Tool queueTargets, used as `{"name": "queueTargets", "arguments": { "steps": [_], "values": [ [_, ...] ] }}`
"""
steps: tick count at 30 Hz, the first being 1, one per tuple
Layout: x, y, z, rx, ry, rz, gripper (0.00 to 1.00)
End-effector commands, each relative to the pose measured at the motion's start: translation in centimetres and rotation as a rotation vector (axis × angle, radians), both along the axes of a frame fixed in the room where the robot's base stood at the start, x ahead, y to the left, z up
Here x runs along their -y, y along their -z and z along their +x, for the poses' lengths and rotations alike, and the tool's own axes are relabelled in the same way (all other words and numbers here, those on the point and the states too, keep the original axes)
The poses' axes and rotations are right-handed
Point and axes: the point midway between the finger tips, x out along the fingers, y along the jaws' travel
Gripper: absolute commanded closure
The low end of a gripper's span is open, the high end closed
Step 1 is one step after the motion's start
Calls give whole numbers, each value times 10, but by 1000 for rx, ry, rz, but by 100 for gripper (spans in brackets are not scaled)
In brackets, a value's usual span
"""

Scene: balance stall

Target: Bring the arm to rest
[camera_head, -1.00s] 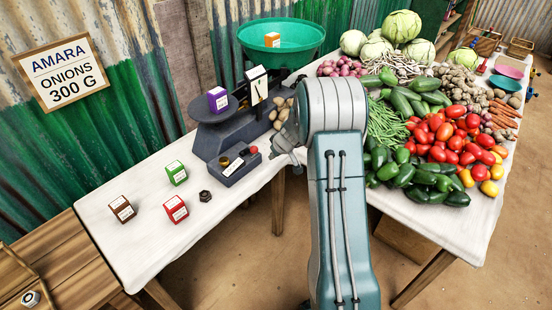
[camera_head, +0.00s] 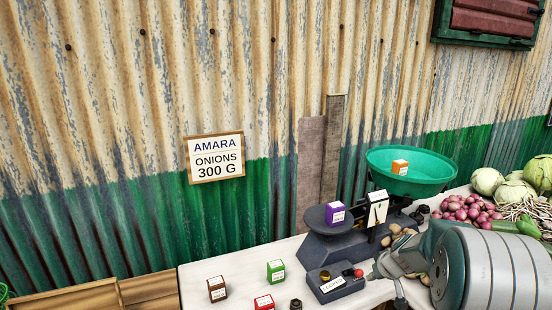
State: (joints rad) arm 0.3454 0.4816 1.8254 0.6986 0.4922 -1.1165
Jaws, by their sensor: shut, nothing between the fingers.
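My arm shows at the lower right, with a large grey joint (camera_head: 480,270) close to the camera. My gripper (camera_head: 384,272) is small in view, partly hidden by the arm's own parts, and shut with nothing held. In the picture it appears just right of a red knob (camera_head: 358,273) on the dark box (camera_head: 322,292) at the scale's foot; I cannot tell the depth gap. The balance scale (camera_head: 325,250) bears a purple cube (camera_head: 335,213) on its dark plate and an orange cube (camera_head: 400,167) in its green pan (camera_head: 435,178).
Brown (camera_head: 217,288), green (camera_head: 275,271) and red (camera_head: 264,303) cubes and a dark nut-shaped piece (camera_head: 296,305) stand on the white tabletop (camera_head: 215,265). Onions (camera_head: 470,208) and cabbages (camera_head: 488,181) lie at the right. A corrugated wall with a sign (camera_head: 215,158) stands behind.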

Motion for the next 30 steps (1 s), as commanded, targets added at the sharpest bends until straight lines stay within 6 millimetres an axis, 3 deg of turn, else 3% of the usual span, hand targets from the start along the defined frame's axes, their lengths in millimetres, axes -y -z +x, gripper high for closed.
{"name": "queueTargets", "arguments": {
  "steps": [1, 6, 15, 22, 30],
  "values": [
    [-13, -21, -9, 5, -6, 2, 100],
    [-50, -73, -46, -8, -6, 15, 100],
    [-103, -139, -130, -35, 18, 15, 100],
    [-128, -166, -203, -49, 64, -3, 100],
    [-140, -175, -286, -46, 150, -34, 100]
  ]
}}
